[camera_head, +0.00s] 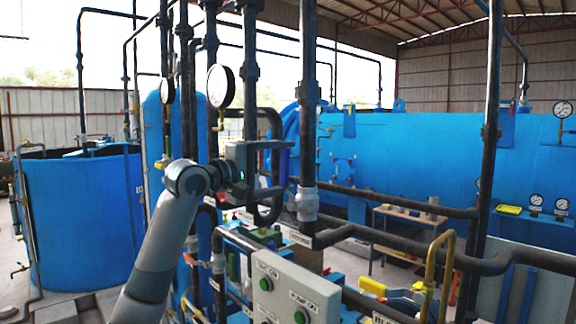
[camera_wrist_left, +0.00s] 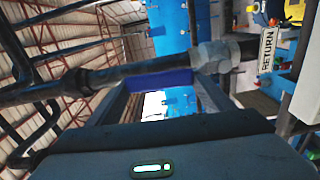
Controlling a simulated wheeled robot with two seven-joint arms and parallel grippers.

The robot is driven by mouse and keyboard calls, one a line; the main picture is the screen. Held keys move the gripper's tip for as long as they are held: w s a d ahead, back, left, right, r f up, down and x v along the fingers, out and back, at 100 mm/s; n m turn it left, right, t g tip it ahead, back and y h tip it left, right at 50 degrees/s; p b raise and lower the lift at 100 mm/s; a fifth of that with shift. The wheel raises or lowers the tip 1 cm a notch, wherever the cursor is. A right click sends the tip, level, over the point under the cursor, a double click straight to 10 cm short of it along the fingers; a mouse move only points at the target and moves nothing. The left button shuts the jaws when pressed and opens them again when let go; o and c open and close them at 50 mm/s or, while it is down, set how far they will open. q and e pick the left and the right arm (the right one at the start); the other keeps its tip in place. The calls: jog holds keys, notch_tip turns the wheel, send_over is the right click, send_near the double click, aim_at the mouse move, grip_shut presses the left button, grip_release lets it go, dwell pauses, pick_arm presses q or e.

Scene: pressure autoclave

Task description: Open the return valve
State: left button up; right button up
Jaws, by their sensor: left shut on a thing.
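The return valve shows as a dark vertical pipe (camera_head: 308,110) with a grey fitting (camera_head: 306,204) low on it. In the left wrist view a white RETURN label (camera_wrist_left: 268,50) sits beside that grey fitting (camera_wrist_left: 215,57). A blue-purple handle (camera_wrist_left: 155,82) lies across the far end of my left gripper's fingers; it also shows as a blue upright piece (camera_head: 284,163) beside the pipe in the head view. My left gripper (camera_head: 276,167) is shut on this handle. The handle's joint to the pipe is partly hidden. My right gripper is not in view.
Pressure gauges (camera_head: 220,86) and dark pipes crowd the left side. Thick horizontal pipes (camera_head: 420,245) and a yellow bent pipe (camera_head: 436,262) are at right. A large blue autoclave (camera_head: 420,150) is behind.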

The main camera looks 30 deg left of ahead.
pick_arm(q)
jog(key=shift+w+a+n, duration=0.1)
jog(key=shift+a+n, duration=0.15)
jog(key=shift+n, duration=0.05)
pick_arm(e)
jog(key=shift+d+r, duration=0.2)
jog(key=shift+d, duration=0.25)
pick_arm(q)
jog(key=o, duration=1.2)
jog(key=shift+a, duration=0.15)
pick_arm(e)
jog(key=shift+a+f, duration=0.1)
pick_arm(q)
jog(key=shift+b+v, duration=3.55)
jog(key=shift+v, duration=5.15)
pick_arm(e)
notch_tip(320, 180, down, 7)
pick_arm(q)
jog(key=shift+a+f, duration=0.1)
jog(key=shift+f, duration=0.1)
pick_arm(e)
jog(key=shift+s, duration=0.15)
